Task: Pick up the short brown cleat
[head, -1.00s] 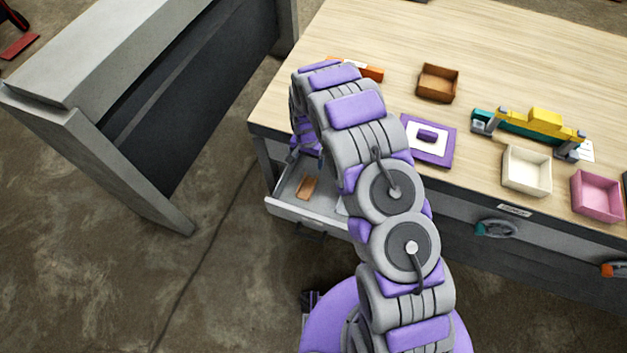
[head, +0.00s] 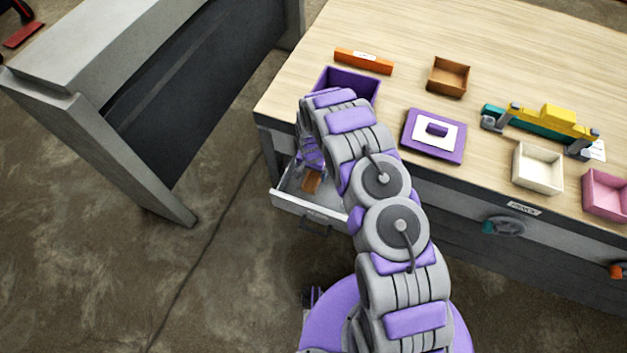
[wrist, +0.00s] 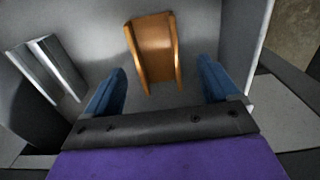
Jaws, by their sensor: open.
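The short brown cleat (wrist: 154,50) lies in an open grey drawer (head: 300,205) at the front left of the workbench. It also shows in the head view (head: 312,181), partly behind my arm. In the wrist view it is a channel-like piece with raised sides. My gripper (wrist: 163,90) is open with its two blue fingers to either side of the cleat's near end. The fingers seem not to touch it. In the head view my arm reaches down into the drawer and the fingertips are hidden.
A grey metal channel (wrist: 47,68) lies left of the cleat in the drawer. The drawer's walls are close by. On the bench (head: 400,85) stand a purple box (head: 352,82), a brown box (head: 448,77), a white box (head: 537,168) and an orange bar (head: 363,61).

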